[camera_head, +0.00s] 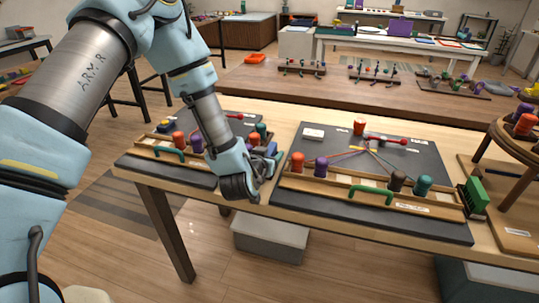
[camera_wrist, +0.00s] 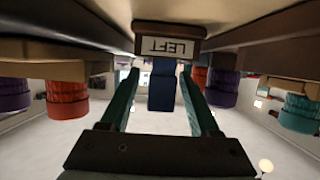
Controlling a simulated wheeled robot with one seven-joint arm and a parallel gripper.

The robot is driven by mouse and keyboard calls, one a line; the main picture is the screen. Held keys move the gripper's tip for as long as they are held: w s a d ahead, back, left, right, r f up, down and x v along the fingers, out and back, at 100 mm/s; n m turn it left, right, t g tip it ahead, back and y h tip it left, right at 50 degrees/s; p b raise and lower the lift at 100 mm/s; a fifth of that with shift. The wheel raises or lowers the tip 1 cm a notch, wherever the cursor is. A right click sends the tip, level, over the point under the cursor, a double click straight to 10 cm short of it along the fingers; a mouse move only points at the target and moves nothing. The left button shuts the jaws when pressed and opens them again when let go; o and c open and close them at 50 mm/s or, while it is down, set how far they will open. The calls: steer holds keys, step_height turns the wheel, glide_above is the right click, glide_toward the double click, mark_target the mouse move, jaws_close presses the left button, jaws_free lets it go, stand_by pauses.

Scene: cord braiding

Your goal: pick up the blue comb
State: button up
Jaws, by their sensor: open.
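The blue comb (camera_wrist: 162,88) shows in the wrist view as a narrow dark blue block, between my two gripper fingers, with visible gaps on both sides. In the head view a small part of the comb (camera_head: 272,149) shows at the right end of the left braiding board, behind my gripper (camera_head: 262,166). My gripper (camera_wrist: 160,78) is open around the comb in the wrist view and does not visibly touch it. Its black body hangs at the table's front edge in the head view. The comb's lower part is hidden in the head view.
A sign reading LEFT (camera_wrist: 166,46) shows inverted above the comb. The right braiding board (camera_head: 330,205) with bobbins and cords lies close to my gripper's right. A green comb (camera_head: 474,197) stands at its far right end. A grey box (camera_head: 270,236) stands under the table.

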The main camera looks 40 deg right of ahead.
jaws_close()
stand_by(0.5)
